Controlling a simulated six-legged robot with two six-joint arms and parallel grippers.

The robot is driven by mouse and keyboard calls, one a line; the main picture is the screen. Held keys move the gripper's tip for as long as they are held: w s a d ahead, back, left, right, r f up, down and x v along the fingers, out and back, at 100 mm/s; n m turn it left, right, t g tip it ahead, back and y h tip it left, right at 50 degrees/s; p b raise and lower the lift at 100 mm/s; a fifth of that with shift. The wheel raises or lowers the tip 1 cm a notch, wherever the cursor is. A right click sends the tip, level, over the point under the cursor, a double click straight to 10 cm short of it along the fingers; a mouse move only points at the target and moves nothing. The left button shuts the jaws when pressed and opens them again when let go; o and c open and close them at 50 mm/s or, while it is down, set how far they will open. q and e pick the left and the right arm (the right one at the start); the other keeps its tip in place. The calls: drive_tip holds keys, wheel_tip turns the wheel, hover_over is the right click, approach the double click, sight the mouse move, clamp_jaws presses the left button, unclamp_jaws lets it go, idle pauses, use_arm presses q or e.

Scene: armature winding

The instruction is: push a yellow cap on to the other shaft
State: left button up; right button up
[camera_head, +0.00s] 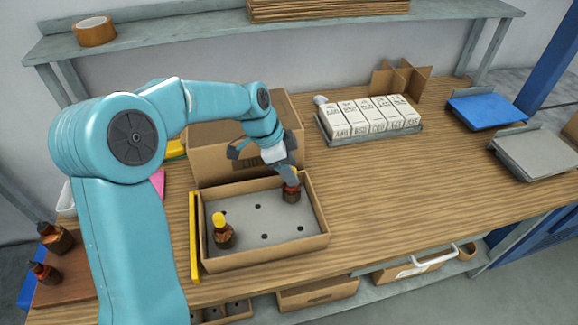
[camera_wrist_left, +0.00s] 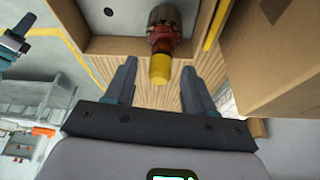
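A cardboard tray (camera_head: 262,256) with a grey holed insert holds two upright armatures. The front-left armature (camera_head: 223,237) has a yellow cap (camera_head: 218,219) on its top end. The back-right armature (camera_head: 291,192) stands under my left gripper (camera_head: 288,176), which partly hides its top. In the left wrist view this armature (camera_wrist_left: 164,28) carries a yellow cap (camera_wrist_left: 160,69) on its near end. My left gripper (camera_wrist_left: 158,76) is open, its fingers on either side of that cap with gaps. A teal part at the left edge, perhaps my right gripper (camera_wrist_left: 14,42), is cut off.
A closed cardboard box (camera_head: 240,155) stands right behind the tray. A yellow strip (camera_head: 194,236) runs along the tray's left side. More armatures (camera_head: 55,239) stand on a brown board at left. White boxes (camera_head: 372,118) sit in a holder behind.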

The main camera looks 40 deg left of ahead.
use_arm(q)
drive_tip(key=v, duration=1.6)
drive_tip(key=shift+a+r, duration=0.1)
drive_tip(key=shift+r, duration=0.05)
drive_tip(key=p+v, duration=0.4)
drive_tip(key=v, duration=1.2)
drive_tip(key=shift+p, duration=0.35)
drive_tip(key=shift+s+r, duration=0.15)
drive_tip(key=shift+r, duration=0.05)
